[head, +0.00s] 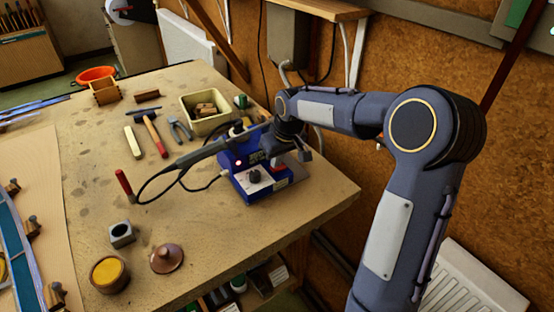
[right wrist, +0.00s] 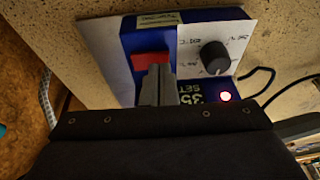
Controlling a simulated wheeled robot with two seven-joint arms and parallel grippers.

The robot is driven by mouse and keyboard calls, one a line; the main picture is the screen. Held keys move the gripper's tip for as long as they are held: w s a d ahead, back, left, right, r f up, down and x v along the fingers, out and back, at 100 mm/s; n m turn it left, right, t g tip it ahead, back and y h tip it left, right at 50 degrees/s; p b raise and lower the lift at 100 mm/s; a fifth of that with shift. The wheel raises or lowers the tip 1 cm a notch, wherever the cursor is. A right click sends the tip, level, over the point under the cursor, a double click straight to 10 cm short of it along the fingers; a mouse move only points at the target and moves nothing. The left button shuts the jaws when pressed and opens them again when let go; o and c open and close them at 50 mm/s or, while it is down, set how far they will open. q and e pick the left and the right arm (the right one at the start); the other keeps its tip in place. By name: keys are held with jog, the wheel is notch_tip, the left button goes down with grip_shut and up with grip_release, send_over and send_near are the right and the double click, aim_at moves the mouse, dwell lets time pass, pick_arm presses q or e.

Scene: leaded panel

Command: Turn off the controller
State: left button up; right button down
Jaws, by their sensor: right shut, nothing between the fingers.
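The controller (head: 250,186) is a blue box with a pale front panel, standing near the right edge of the bench. In the right wrist view the controller (right wrist: 128,42) shows a red switch (right wrist: 150,61), a black knob (right wrist: 215,57), a partly hidden display (right wrist: 190,93) and a lit red lamp (right wrist: 225,97). The lamp also glows in the head view (head: 239,162). My right gripper (head: 304,155) is shut and empty, pointing down over the controller. Its fingertips (right wrist: 159,72) overlap the red switch's lower edge; I cannot tell whether they touch. My left gripper is not in view.
The cork wall is at right.

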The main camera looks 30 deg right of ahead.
jog(key=shift+f, duration=0.2)
jog(key=shift+a+f+b, duration=0.15)
jog(key=shift+f+b, duration=0.2)
jog(key=shift+f, duration=0.1)
jog(key=shift+r, duration=0.15)
